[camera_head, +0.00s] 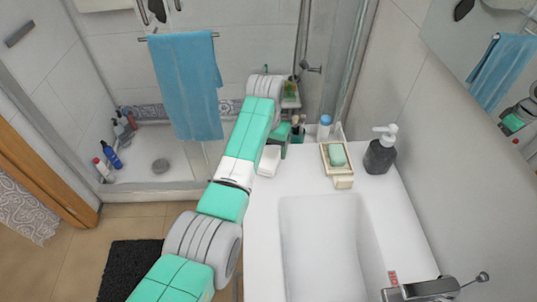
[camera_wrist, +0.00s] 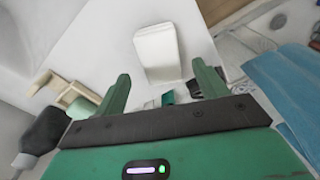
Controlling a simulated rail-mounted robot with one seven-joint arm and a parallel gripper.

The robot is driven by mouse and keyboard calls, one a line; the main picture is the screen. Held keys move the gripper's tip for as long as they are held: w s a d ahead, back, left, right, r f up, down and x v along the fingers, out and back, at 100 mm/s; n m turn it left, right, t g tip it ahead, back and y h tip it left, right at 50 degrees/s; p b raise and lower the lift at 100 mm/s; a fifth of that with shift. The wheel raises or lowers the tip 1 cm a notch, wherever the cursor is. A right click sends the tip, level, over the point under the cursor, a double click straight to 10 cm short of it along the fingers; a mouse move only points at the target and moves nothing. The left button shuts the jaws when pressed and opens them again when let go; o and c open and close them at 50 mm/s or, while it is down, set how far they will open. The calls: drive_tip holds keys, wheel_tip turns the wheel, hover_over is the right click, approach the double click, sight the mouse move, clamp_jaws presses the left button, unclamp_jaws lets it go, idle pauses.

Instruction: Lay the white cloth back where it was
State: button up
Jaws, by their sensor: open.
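The white cloth (camera_head: 269,160) looks like a small folded pad, lying at the back left corner of the white washbasin counter. In the wrist view the cloth (camera_wrist: 158,50) is beyond my fingertips, roughly in line with the gap between them. My gripper (camera_head: 283,142) hangs just beside the cloth at the counter's back left edge, partly hidden by my arm. In the wrist view my gripper (camera_wrist: 160,74) has its two green fingers wide apart with nothing held between them. Whether a fingertip touches the cloth I cannot tell.
A soap dish (camera_head: 325,158) with green soap (camera_head: 337,153), a dark dispenser (camera_head: 381,152) and a blue-capped bottle (camera_head: 324,127) stand at the counter's back. The basin (camera_head: 318,240) and faucet (camera_head: 425,289) are in front. A blue towel (camera_head: 186,85) hangs behind, left of my arm.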

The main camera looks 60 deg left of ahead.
sight(267, 161)
wheel_tip(267, 161, up, 7)
drive_tip(key=shift+s+d, duration=0.2)
idle(0.3)
drive_tip(key=w+d+r+m+t+y, duration=0.35)
drive_tip(key=w+d+r+t, duration=0.5)
drive_tip(key=w+d, duration=0.6)
drive_tip(key=w+d+r+m+t, duration=0.1)
drive_tip(key=w+d+r+t, duration=0.15)
drive_tip(key=d+r, duration=0.45)
drive_tip(key=w+d+r+m+t, duration=0.1)
drive_tip(key=w+d+r+t, duration=0.15)
drive_tip(key=d+r, duration=0.45)
drive_tip(key=s+d+r+m+t+h, duration=0.3)
drive_tip(key=s+d+r+t, duration=0.8)
drive_tip(key=s+d+r, duration=0.7)
drive_tip(key=s+d+h, duration=0.1)
drive_tip(key=s+d, duration=0.1)
drive_tip(key=d, duration=0.2)
drive_tip(key=shift+r, duration=0.25)
